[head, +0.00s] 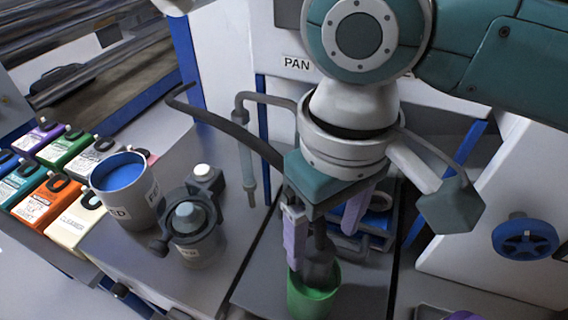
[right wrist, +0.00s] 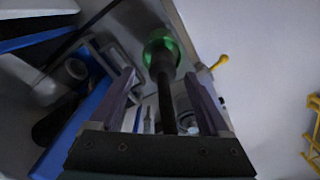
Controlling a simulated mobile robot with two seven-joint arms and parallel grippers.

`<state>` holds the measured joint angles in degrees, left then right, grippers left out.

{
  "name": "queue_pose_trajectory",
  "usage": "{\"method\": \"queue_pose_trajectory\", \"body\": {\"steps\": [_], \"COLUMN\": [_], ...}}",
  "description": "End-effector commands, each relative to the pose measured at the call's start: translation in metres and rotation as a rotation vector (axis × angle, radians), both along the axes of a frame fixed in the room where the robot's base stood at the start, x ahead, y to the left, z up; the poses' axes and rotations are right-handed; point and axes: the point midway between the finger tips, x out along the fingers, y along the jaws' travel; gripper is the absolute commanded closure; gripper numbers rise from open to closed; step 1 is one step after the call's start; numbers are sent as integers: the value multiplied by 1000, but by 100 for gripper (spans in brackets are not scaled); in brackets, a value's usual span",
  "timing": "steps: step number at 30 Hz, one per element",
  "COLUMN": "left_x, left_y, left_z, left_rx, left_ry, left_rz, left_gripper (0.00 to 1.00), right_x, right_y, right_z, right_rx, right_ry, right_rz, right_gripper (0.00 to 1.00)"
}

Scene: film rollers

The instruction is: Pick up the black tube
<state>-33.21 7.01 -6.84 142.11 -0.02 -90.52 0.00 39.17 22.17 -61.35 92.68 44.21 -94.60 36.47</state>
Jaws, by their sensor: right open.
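My right gripper (head: 322,232) hangs pointing down in the head view, its two purple fingers apart. A black tube (head: 318,266) stands with its lower end in a green cup (head: 312,300), just below and between the fingers. In the right wrist view the black tube (right wrist: 165,95) runs between the open fingers (right wrist: 160,95) towards the green cup (right wrist: 160,45), with a gap on each side. A dark curved hose (head: 230,128) reaches from the upper left to behind the gripper; whether it joins the tube is hidden. My left gripper is out of view.
A white pail with blue contents (head: 125,190) and a small grey pot-like device (head: 192,225) stand on the left counter. Several coloured ink cans (head: 45,200) sit at the far left. A blue handwheel (head: 525,237) is on the white panel at right.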

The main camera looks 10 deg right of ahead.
Motion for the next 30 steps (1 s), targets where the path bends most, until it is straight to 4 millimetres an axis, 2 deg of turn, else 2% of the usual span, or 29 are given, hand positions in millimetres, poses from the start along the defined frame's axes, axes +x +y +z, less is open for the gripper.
{"method": "queue_pose_trajectory", "body": {"steps": [6,9,17,30], "left_x": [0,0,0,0], "left_y": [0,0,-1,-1], "left_z": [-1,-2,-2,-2], "left_rx": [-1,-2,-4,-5], "left_ry": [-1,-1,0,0], "left_rz": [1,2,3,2], "left_gripper": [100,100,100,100], "right_x": [0,0,0,0], "right_y": [4,4,4,4], "right_z": [-35,-46,-49,-48], "right_rx": [-3,-1,-1,-1], "right_ry": [2,1,-1,-1], "right_rz": [1,1,3,2], "right_gripper": [20,20,20,67]}}
